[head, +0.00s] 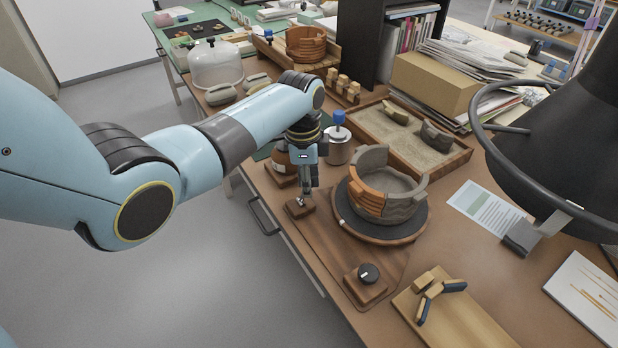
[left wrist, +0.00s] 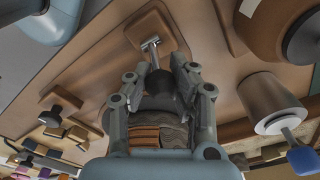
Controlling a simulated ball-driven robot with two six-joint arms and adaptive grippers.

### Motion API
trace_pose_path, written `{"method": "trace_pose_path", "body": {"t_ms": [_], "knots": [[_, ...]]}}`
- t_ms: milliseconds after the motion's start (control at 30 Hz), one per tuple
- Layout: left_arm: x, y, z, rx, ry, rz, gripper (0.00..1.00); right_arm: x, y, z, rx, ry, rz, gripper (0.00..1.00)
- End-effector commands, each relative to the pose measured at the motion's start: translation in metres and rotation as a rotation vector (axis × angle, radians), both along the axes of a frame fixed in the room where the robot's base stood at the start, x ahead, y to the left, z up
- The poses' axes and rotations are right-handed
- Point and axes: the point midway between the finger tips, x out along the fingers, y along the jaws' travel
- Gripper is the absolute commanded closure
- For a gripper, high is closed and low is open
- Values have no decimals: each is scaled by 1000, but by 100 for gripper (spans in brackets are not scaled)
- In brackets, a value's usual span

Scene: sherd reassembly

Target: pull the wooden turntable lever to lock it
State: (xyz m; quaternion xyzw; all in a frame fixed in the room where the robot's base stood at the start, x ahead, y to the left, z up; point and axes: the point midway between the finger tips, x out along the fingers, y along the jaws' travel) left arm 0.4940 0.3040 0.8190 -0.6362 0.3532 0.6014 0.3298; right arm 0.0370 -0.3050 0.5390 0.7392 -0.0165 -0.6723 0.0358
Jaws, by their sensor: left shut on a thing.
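The wooden turntable (head: 347,222) stands on a brown wooden base board near the table's left edge. It carries a partly built bowl (head: 388,190) of grey and orange sherds. The lever's small wooden block (head: 300,207) is at the board's left end, with a short metal stem that also shows in the left wrist view (left wrist: 152,48). My left gripper (head: 304,190) points down just above this block. In the left wrist view my left gripper (left wrist: 158,85) is shut around the lever's dark end, which the fingers partly hide. My right gripper is not in view.
A black knob (head: 368,273) on a block sits at the board's front. A metal jar (head: 339,150) stands close behind the gripper. A sand tray (head: 445,158) lies at the back right, and a dark ringed object (head: 560,135) overhangs the right. A wooden board (head: 455,320) is at the front.

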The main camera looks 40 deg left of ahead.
Motion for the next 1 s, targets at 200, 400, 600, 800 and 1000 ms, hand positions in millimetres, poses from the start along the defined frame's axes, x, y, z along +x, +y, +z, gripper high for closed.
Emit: {"method": "trace_pose_path", "body": {"t_ms": [200, 400, 600, 800, 1000], "knots": [[-10, 5, 7, -54, -136, 0, 100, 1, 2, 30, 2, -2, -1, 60], [-19, 9, 5, -121, -302, 0, 100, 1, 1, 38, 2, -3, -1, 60], [-27, 12, 0, -186, -461, -2, 100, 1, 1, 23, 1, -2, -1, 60], [-33, 15, -4, -239, -589, -2, 100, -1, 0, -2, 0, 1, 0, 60], [-37, 16, -4, -275, -674, -2, 100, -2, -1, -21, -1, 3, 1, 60]]}}
